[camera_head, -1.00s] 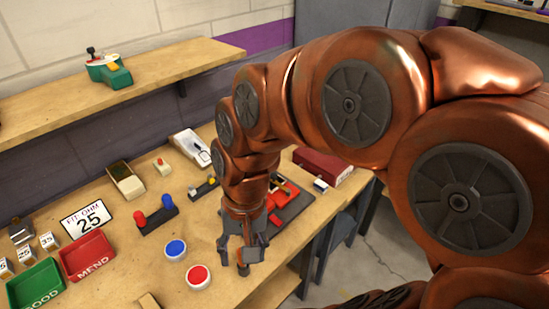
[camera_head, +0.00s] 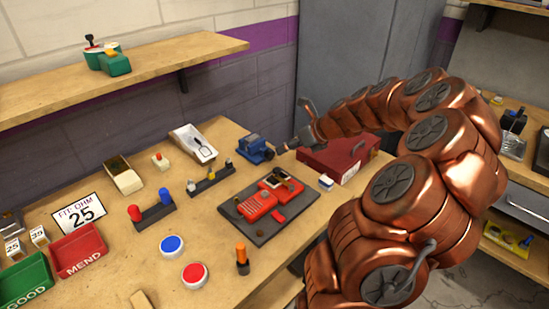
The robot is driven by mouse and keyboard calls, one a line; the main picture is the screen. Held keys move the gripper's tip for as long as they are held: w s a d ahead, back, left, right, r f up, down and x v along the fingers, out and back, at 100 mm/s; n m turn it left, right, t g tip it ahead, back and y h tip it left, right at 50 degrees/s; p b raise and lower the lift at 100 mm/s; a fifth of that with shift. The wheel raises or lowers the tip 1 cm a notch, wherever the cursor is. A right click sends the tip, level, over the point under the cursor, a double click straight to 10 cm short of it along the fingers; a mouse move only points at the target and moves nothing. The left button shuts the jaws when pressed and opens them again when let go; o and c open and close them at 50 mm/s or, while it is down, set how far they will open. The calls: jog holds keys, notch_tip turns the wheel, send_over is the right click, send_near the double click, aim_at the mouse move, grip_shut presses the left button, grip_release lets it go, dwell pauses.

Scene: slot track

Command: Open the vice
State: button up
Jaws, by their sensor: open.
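The blue vice (camera_head: 253,148) stands near the back of the workbench, left of the red toolbox. Its right end reaches toward my gripper, and its handle and jaw gap are too small to make out. My gripper (camera_head: 294,127) is just right of the vice, with its fingers spread wide, one pointing up and one low near the vice's right end. I cannot tell whether the low finger touches it. Nothing shows between the fingers.
The red toolbox (camera_head: 338,160) sits close under my arm. A dark mat (camera_head: 246,231) with a red device (camera_head: 257,205) lies in front. An orange-handled tool (camera_head: 242,258) stands near the front edge. Button domes, trays and a shelf (camera_head: 150,66) are to the left.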

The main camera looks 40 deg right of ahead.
aim_at(271, 156)
jog(key=shift+w+d+f, duration=0.1)
jog(key=shift+d+f, duration=0.15)
jog(key=shift+d, duration=0.05)
jog(key=shift+w+a+f, duration=0.1)
jog(key=shift+w+f, duration=0.15)
jog(key=shift+p+x, duration=0.35)
jog(key=shift+x, duration=3)
jog(key=shift+c, duration=0.4)
jog(key=shift+s, duration=0.1)
grip_shut()
